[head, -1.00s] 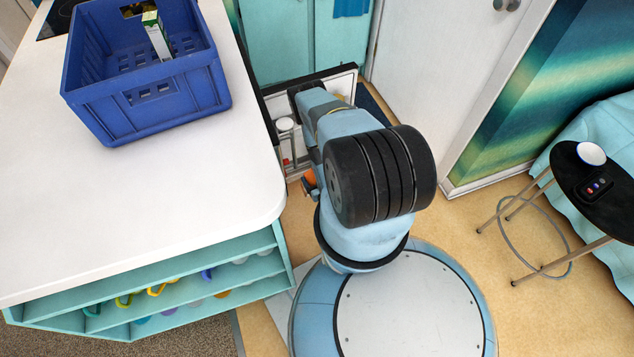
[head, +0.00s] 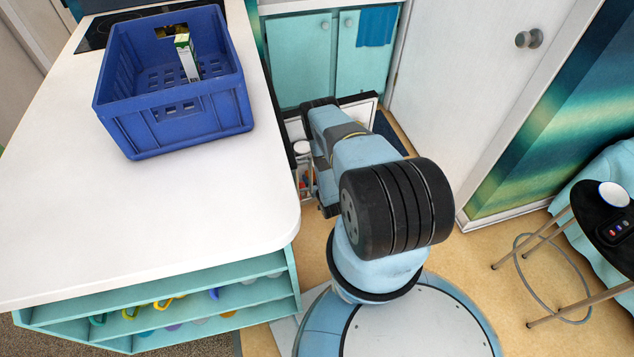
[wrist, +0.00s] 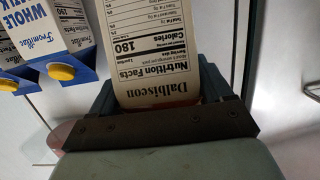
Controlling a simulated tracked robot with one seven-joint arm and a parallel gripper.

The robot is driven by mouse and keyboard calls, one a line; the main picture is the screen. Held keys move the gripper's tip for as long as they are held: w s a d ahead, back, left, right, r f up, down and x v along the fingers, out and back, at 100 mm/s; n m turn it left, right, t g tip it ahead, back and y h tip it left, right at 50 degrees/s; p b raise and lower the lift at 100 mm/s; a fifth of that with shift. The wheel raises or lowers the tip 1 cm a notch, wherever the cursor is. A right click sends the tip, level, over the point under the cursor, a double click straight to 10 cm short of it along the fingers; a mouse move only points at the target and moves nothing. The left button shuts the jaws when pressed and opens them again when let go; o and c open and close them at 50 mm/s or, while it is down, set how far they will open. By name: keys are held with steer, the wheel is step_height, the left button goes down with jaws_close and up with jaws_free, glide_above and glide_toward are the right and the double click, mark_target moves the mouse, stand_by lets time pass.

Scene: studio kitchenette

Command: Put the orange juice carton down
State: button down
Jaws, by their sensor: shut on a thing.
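In the wrist view my gripper (wrist: 168,92) is shut on a carton (wrist: 155,45), taken as the orange juice carton. Its pale side with a nutrition label and the name "Dalbiscon" faces the camera, upside down in the picture. Its far end runs out of the frame. In the head view my arm hides my gripper and the carton, low beside the counter's right side.
Milk cartons (wrist: 58,42) with yellow-orange caps are left of the held carton, beside a pale surface. A blue crate (head: 180,128) with a white-green carton (head: 187,57) stands on the white counter (head: 200,200). A stool (head: 590,250) is at right.

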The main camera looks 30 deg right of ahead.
steer(key=shift+w+d+f+g, duration=0.1)
steer(key=shift+w+f+g, duration=0.5)
steer(key=shift+w, duration=0.35)
steer(key=shift+w+d+f+g, duration=0.1)
steer(key=shift+w+f+g, duration=0.4)
steer(key=shift+w, duration=0.5)
steer(key=shift+w+d+f+g, duration=0.1)
steer(key=shift+w+f+g, duration=0.5)
steer(key=shift+w, duration=0.35)
steer(key=shift+f, duration=0.9)
jaws_free()
